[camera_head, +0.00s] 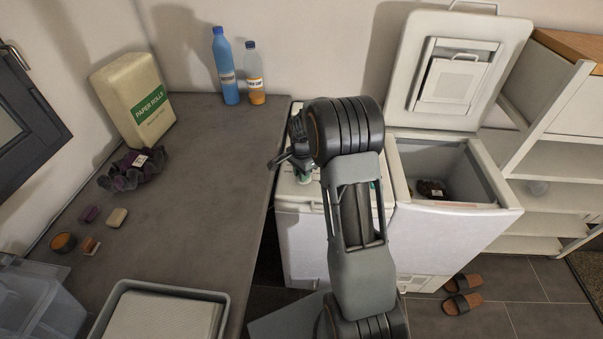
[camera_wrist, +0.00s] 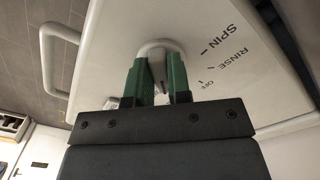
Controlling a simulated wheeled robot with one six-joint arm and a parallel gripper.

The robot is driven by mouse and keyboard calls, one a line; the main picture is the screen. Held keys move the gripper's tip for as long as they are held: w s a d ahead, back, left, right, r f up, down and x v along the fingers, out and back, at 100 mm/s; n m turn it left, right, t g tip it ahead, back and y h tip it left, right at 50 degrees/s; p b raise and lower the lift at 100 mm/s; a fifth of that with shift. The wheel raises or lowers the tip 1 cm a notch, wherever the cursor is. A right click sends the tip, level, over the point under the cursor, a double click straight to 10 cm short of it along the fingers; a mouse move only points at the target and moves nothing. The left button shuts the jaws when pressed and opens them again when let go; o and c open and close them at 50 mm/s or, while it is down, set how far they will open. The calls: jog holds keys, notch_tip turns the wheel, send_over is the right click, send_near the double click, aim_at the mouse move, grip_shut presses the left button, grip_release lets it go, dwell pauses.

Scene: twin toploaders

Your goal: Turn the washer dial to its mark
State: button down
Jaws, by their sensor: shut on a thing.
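In the wrist view, my gripper (camera_wrist: 160,82) has two green fingers shut on a pale rounded dial (camera_wrist: 160,44). The dial stands on a white panel (camera_wrist: 120,35). SPIN, RINSE and OFF are printed to its right, with short tick marks by the words. The fingers hide much of the dial, and I cannot tell where it points. In the head view, my gripper (camera_head: 304,176) reaches down to the top of the left white toploader (camera_head: 300,240). My arm covers much of that machine, and the dial cannot be made out there.
The right toploader (camera_head: 445,235) has its lid (camera_head: 408,70) up and a dark bundle (camera_head: 432,189) inside. A grey counter (camera_head: 205,190) lies left, with bottles (camera_head: 226,80), a paper-rolls pack (camera_head: 128,85) and a tray (camera_head: 226,305). Sandals (camera_head: 462,302) lie on the floor.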

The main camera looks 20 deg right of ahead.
jog(key=shift+n, duration=0.3)
jog(key=n+b, duration=0.1)
jog(key=n, duration=0.2)
jog(key=shift+n, duration=0.4)
jog(key=shift+s+d+n+b, duration=0.1)
jog(key=shift+n+b, duration=0.25)
jog(key=shift+n, duration=0.65)
jog(key=shift+s+d+n+b, duration=0.1)
jog(key=shift+n+b, duration=0.2)
jog(key=shift+n, duration=1)
jog(key=c, duration=1.1)
grip_release()
jog(key=shift+o, duration=0.2)
notch_tip(320, 180, up, 14)
jog(key=shift+b, duration=0.3)
jog(key=shift+f, duration=0.1)
